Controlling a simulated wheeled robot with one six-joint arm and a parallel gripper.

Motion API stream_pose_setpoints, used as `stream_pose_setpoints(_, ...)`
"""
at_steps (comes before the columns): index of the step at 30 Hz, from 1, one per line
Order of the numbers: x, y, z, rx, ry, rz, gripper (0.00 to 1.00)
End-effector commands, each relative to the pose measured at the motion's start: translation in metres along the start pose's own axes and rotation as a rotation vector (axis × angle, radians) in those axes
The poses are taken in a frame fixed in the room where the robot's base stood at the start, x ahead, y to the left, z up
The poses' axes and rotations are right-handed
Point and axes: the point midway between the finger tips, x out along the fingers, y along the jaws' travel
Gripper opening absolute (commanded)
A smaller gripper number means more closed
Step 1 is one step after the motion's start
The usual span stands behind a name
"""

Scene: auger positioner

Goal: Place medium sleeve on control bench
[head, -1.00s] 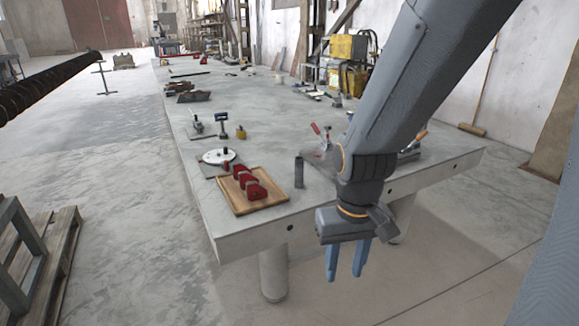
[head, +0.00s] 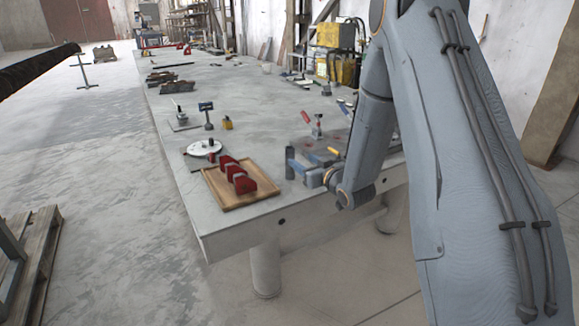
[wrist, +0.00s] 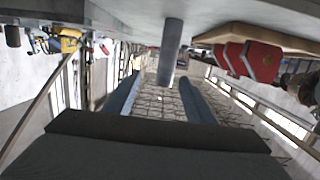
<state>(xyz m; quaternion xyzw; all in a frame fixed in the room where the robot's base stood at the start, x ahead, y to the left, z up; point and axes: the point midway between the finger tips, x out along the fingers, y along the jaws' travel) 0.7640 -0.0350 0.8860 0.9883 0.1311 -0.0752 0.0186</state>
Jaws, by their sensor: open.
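A plain grey upright cylinder, which looks like the medium sleeve (head: 290,162), stands near the front edge of the long grey bench (head: 215,235), right of the wooden tray. In the wrist view, which looks upside down, the cylinder (wrist: 170,50) shows between my two blue fingers, beyond their tips. My gripper (head: 300,168) is level with it at its right side, pointing left toward it. The fingers are open and spread with nothing held; they also show in the wrist view (wrist: 157,92). I cannot tell whether a finger touches the cylinder.
A wooden tray (head: 212,186) with several red blocks (head: 238,178) lies left of the cylinder. A round white plate (head: 204,148) is behind it. A red-handled clamp (head: 317,130) stands behind my gripper. A wooden pallet (head: 42,255) lies on the floor at left.

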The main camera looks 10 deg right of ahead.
Motion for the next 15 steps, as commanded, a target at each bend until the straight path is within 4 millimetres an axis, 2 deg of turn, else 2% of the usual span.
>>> stream_pose_setpoints(6,0.006,0.001,-0.003,0.013,0.141,-0.047,0.50)
stream_pose_setpoints(15,0.032,-0.002,-0.010,0.013,0.156,-0.053,0.50)
